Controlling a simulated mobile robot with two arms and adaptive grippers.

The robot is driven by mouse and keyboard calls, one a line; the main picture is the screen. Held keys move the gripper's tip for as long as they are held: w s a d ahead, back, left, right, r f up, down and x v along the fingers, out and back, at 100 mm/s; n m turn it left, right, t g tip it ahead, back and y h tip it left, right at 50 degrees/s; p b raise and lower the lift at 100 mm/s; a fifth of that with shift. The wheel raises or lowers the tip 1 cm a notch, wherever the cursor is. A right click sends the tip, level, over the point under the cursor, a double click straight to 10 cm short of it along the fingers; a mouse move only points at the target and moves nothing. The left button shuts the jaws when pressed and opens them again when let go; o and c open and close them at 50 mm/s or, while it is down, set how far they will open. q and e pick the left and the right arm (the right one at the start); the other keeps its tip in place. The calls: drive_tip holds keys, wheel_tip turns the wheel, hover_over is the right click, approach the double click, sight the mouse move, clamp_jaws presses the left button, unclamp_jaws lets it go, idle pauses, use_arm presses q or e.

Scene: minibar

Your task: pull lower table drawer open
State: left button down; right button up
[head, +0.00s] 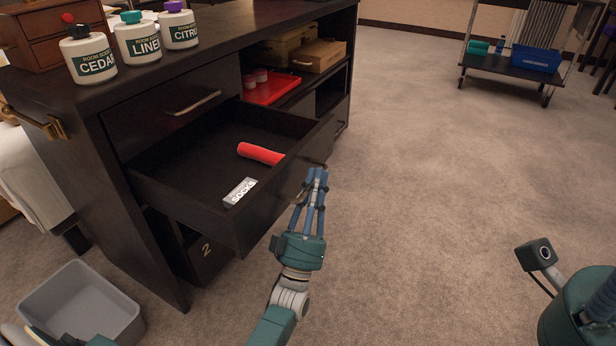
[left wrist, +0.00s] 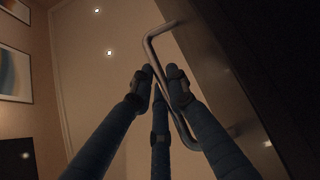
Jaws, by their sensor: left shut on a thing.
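The table drawer (head: 285,215) is dark wood and pulled well out of the black cabinet (head: 150,240), below a shut drawer with a metal handle (head: 193,103). A red rolled item (head: 261,154) and a small box marked SOCKS (head: 239,192) lie inside. My left gripper (head: 316,178) is at the drawer's front, shut on its handle. The left wrist view shows the grey bar handle (left wrist: 183,130) between the blue fingers (left wrist: 160,85). Part of my right gripper (head: 580,305) shows at the lower right edge; its fingertips are out of view.
Bottles (head: 139,38) stand on the cabinet top. A red tray (head: 272,86) and boxes (head: 318,55) sit on its shelf. A grey bin (head: 82,305) stands at lower left. A cart (head: 500,66) with a blue tub is far off. The carpet right of the drawer is clear.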

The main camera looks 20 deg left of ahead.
use_arm(q)
drive_tip(key=shift+f, duration=0.15)
drive_tip(key=c, duration=1.7)
unclamp_jaws()
drive_tip(key=shift+o, duration=0.2)
drive_tip(key=shift+s, duration=0.1)
drive_tip(key=v, duration=1.2)
